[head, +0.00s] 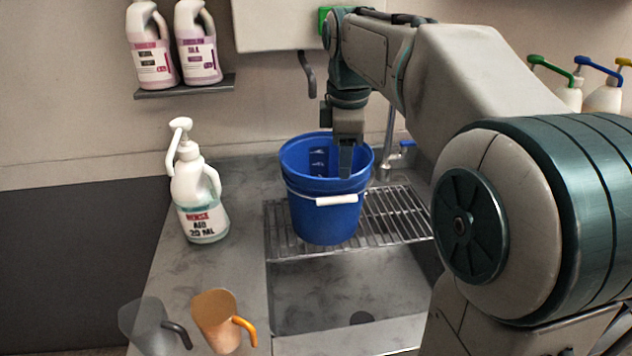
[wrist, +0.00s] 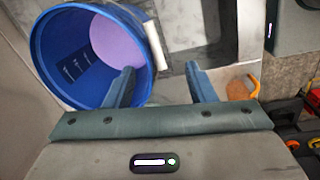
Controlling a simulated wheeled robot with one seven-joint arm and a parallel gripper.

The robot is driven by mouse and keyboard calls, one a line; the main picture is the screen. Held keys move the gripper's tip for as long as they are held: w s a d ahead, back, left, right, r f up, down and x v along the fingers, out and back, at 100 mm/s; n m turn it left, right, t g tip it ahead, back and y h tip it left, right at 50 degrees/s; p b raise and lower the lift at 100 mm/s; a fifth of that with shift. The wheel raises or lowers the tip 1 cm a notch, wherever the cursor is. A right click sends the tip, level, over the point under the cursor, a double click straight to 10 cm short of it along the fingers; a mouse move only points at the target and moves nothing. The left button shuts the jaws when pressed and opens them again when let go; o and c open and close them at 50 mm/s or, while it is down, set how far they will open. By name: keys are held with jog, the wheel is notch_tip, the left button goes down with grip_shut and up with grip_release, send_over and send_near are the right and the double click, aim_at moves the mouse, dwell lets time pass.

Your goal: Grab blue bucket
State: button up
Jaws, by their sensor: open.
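The blue bucket (head: 325,218) stands upright on a wire rack over the sink in the head view. Its white handle grip (head: 337,200) hangs against its front side. My gripper (head: 346,160) points down at the bucket's rim, its fingertips partly hidden in the head view. In the wrist view the bucket (wrist: 45,65) fills the left, with a lilac round area (wrist: 115,48) inside. My open gripper (wrist: 162,84) has one finger over the bucket's inside and the other outside, with the rim between them. I cannot tell whether either finger touches the wall.
A white pump bottle (head: 200,205) stands left on the counter. A grey scoop (head: 150,325) and an orange scoop (head: 217,318) lie at the front left. The wire rack (head: 395,215) spans the sink (head: 350,290). A blue-handled tap (head: 402,150) is close behind right. Jugs (head: 150,50) sit on a wall shelf.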

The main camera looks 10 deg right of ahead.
jog(key=w+r+n, duration=0.1)
jog(key=w+n, duration=0.1)
jog(key=b, duration=0.1)
send_over(336, 195)
jog(key=f, duration=0.8)
jog(key=shift+s+d, duration=0.35)
jog(key=shift+s, duration=0.05)
jog(key=shift+a+f, duration=0.25)
jog(key=shift+f, duration=1.15)
jog(key=shift+a+f, duration=0.2)
jog(key=shift+f, duration=1.15)
grip_shut()
jog(key=shift+r, duration=0.1)
jog(key=shift+w+r, duration=0.1)
